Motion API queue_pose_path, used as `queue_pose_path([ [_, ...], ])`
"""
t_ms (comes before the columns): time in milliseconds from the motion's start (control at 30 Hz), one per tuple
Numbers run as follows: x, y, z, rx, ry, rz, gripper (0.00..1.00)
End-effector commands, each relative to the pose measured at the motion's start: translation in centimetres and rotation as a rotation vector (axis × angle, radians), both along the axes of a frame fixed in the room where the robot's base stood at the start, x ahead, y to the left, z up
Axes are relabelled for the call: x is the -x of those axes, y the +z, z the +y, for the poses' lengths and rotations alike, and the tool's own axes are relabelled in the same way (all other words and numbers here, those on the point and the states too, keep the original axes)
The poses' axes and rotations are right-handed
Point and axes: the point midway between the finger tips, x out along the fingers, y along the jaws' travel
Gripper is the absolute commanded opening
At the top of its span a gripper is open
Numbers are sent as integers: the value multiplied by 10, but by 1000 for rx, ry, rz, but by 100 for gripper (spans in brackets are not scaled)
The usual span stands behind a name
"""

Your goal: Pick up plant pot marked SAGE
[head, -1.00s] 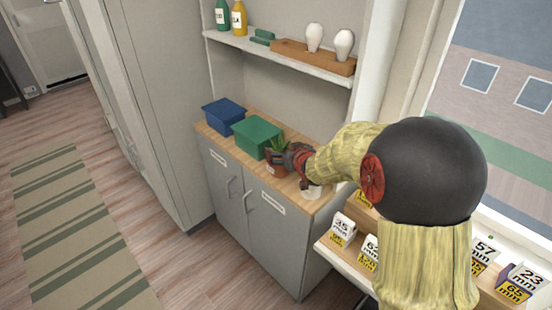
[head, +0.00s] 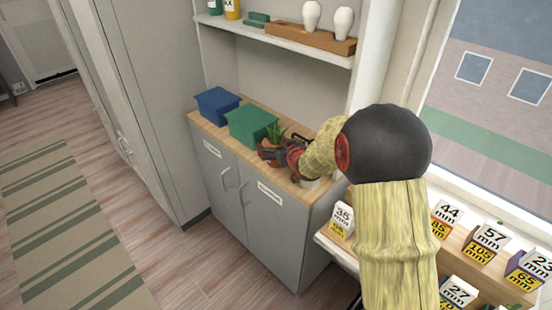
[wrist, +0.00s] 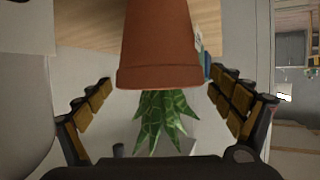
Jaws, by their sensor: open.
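A terracotta plant pot (wrist: 158,45) with spiky green leaves (wrist: 160,118) fills the upper middle of the wrist view, where it appears upside down. A pale label shows edge-on at its right side, and its writing cannot be read. My gripper (wrist: 158,100) is open, with one finger on each side of the leaves below the pot's rim.
A green bin (head: 250,126) and a blue bin (head: 216,104) stand left of the plant. A shelf (head: 290,45) with white vases is above. Number-marked boxes (head: 488,240) stand at lower right.

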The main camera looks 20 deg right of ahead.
Motion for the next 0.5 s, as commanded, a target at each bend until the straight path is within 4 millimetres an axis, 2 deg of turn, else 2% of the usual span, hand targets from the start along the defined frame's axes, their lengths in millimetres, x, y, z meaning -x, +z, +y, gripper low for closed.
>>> queue_pose_path([
  [300,-38,-18,-1,1,1,0,93],
  [500,-50,-21,-2,1,-1,-1,93],
])
